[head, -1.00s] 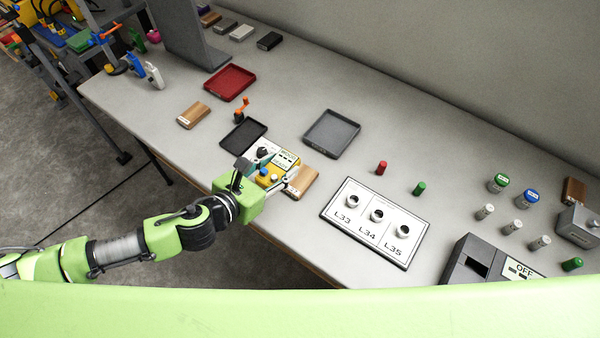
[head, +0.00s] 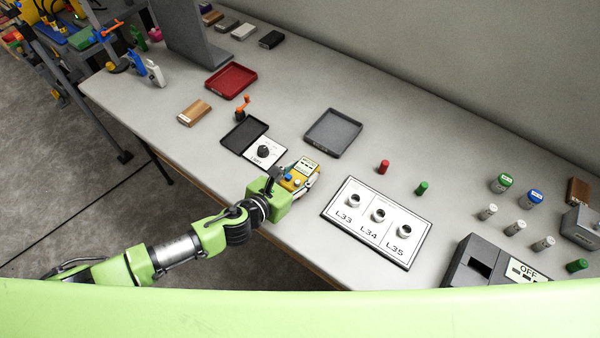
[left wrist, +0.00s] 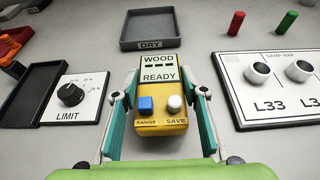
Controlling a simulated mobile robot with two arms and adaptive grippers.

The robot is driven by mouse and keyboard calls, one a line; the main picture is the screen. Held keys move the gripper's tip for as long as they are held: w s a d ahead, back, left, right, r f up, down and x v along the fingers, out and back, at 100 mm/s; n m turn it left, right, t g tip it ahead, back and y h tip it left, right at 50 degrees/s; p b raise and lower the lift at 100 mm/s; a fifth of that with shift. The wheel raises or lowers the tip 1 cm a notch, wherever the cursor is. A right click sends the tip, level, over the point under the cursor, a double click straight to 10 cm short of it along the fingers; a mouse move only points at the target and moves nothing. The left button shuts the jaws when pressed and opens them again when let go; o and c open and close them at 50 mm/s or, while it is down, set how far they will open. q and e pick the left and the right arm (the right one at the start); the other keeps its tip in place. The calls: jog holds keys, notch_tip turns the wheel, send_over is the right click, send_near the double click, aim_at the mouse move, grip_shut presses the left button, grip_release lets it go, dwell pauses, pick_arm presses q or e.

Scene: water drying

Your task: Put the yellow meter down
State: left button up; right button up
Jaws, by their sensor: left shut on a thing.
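The yellow meter (head: 303,170) is held in my left gripper (head: 297,181), over the front part of the table. In the left wrist view the meter (left wrist: 162,122) sits between the two fingers of the gripper (left wrist: 160,95), with its display reading WOOD and READY. A blue RANGE button and a white SAVE button face the camera. I cannot tell whether its underside touches anything. The wooden block seen near here earlier is hidden, perhaps under the meter. My right gripper is not in view.
The LIMIT dial panel (head: 265,151) and a black tray (head: 243,134) lie left of the meter. A grey DRY tray (head: 333,133) is behind it. The L33–L35 panel (head: 377,222) is to the right.

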pick_arm(q)
jog(key=shift+f, duration=0.15)
jog(key=o, duration=1.4)
jog(key=shift+r, duration=0.3)
jog(key=v, duration=1.1)
jog(key=shift+s+a+f, duration=0.1)
jog(key=shift+s+a, duration=0.15)
jog(key=shift+s, duration=0.15)
